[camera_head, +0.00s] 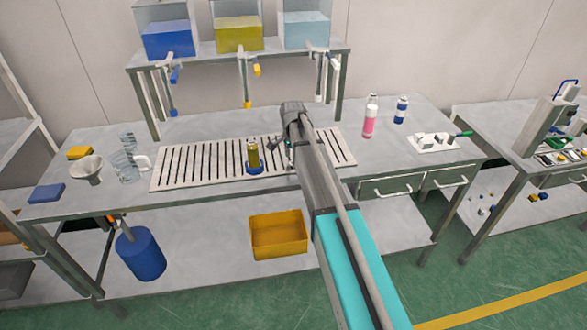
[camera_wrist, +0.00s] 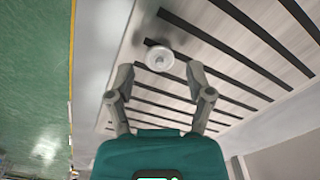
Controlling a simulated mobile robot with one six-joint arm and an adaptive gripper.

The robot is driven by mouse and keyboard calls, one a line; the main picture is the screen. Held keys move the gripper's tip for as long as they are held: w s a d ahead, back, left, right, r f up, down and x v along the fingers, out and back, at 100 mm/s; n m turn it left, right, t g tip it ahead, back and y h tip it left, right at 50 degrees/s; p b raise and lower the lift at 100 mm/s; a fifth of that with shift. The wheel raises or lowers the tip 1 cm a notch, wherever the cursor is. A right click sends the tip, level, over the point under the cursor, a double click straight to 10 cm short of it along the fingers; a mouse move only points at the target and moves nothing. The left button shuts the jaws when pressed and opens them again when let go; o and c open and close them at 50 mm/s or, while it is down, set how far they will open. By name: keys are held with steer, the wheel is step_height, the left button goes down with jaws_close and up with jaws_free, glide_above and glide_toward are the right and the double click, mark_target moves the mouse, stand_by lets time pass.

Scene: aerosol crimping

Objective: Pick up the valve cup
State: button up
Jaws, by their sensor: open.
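The valve cup (camera_wrist: 159,58) is a small whitish round piece with a raised centre. In the wrist view it lies on the slatted grate (camera_wrist: 232,62), just beyond and between my fingertips. My gripper (camera_wrist: 160,74) is open, one finger on each side of the line to the cup, and nothing is between the fingers. How high the fingers are above the grate I cannot tell. In the head view my gripper (camera_head: 281,146) is over the grate, mostly behind my arm. I cannot make out the valve cup there.
A gold can (camera_head: 253,154) stands in a blue ring (camera_head: 254,169) on the grate, left of my gripper. Dispenser taps (camera_head: 246,92) hang from the shelf behind. A pink bottle (camera_head: 370,118) and a white tray (camera_head: 447,147) are to the right; a funnel (camera_head: 88,170) is at left.

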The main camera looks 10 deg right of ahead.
steer(key=shift+f+b, duration=0.65)
steer(key=shift+f, duration=0.25)
steer(key=c, duration=0.6)
